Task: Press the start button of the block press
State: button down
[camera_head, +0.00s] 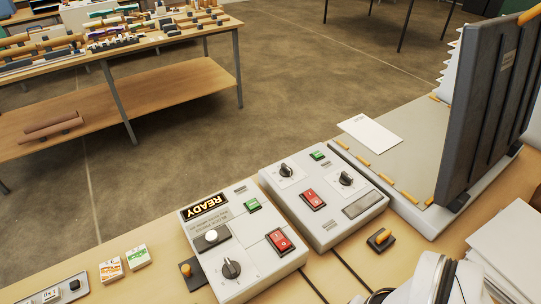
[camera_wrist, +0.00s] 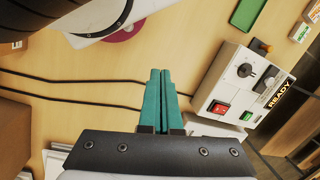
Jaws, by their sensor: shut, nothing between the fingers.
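A pale control box (camera_head: 238,270) with a lit READY display (camera_head: 205,206) stands on the bench. It has a green button (camera_head: 253,204), a red rocker switch (camera_head: 280,241), a white round button (camera_head: 211,236) on a black plate and a black knob (camera_head: 231,268). The small print is too small to read. In the wrist view this box (camera_wrist: 232,72) is to the right, with its green button (camera_wrist: 246,116) and red switch (camera_wrist: 221,107). My gripper (camera_wrist: 160,72) has teal fingers closed together, empty, left of the box and apart from it. The fingers are not visible in the head view.
A second control box (camera_head: 325,232) with two knobs, a green button and a red switch stands right beside the first. A dark upright panel (camera_head: 485,105) rises at the right. Black cables (camera_wrist: 75,82) cross the bench. Small cartons (camera_head: 138,257) lie left.

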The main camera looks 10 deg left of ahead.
dwell(0.3)
jog(key=w+d+n+t+h, duration=0.15)
jog(key=w+n+h, duration=0.25)
jog(key=w+n, duration=0.5)
jog(key=n+t, duration=0.8)
jog(key=n, duration=1.4)
send_over(250, 207)
notch_tip(250, 207, down, 3)
jog(key=shift+a+f+y, duration=0.1)
jog(key=shift+y, duration=0.3)
jog(key=shift+f, duration=4.4)
